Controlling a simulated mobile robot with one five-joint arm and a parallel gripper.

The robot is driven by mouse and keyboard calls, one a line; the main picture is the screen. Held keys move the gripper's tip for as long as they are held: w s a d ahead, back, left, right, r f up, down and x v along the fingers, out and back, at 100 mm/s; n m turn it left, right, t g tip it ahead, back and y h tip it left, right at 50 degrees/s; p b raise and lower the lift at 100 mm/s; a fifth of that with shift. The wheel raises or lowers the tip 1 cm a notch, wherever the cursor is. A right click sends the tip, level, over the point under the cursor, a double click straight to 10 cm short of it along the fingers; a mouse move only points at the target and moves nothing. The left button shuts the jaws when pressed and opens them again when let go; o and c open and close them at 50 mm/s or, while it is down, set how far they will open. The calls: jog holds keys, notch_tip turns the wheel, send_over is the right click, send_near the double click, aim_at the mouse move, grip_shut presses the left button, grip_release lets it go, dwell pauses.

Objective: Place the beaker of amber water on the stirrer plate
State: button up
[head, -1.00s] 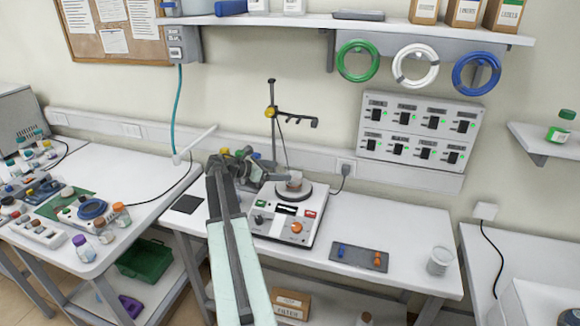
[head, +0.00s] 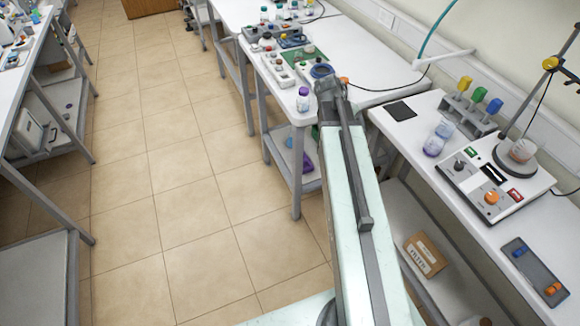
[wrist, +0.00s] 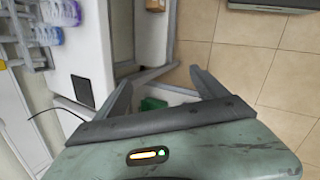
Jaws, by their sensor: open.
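A small beaker with pinkish-amber contents (head: 522,150) stands on the round grey plate (head: 507,166) of the white stirrer (head: 469,188) in the head view. It looks upright on the plate. The stirrer has an orange knob and a stand with a yellow clamp behind it. My gripper (wrist: 160,90) is open and empty in the wrist view, its two fingers spread over the floor and table edge. In the head view, my arm reaches to the left of the stirrer, well apart from the beaker, and its fingertips are hard to make out.
Clear containers with purplish contents (head: 437,138) and a rack with yellow, green and blue tops (head: 470,108) stand left of the stirrer. A dark pad (head: 400,111) lies flat on the bench. A grey tray (head: 531,268) lies in front. Open floor (head: 190,190) is at left.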

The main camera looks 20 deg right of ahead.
jog(key=s+a+f+m+y, duration=0.1)
jog(key=a+y, duration=0.4)
jog(key=a, duration=2.4)
jog(key=f+m, duration=0.1)
jog(key=m, duration=0.1)
jog(key=shift+s+f+m+t, duration=0.2)
jog(key=shift+s+m+t, duration=0.1)
jog(key=shift+t, duration=0.1)
